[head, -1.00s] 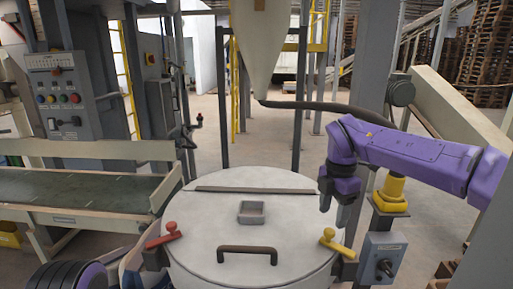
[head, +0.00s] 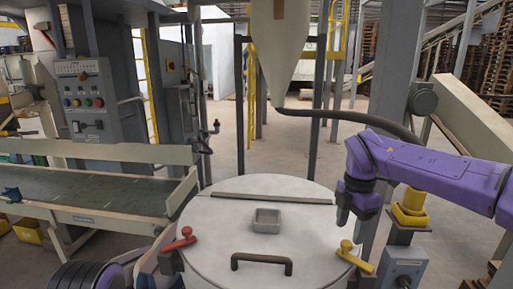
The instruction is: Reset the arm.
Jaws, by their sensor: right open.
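My right arm is purple and comes in from the right. My right gripper (head: 343,217) points down, open and empty, just beyond the right edge of the round pale lid (head: 215,240). It is above and near the yellow-handled clamp (head: 352,254) and does not appear to hold it. The lid carries a dark handle (head: 262,263) at the front and a small square fitting (head: 267,221). A red-handled clamp (head: 178,242) sits at the lid's left edge. My left gripper is not in view.
A conveyor (head: 90,193) lies at the left, below a control panel (head: 88,102) with coloured buttons. A pale hopper cone (head: 287,50) hangs behind the lid. A yellow fitting (head: 410,207) and a grey switch box (head: 402,270) stand close to my right arm.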

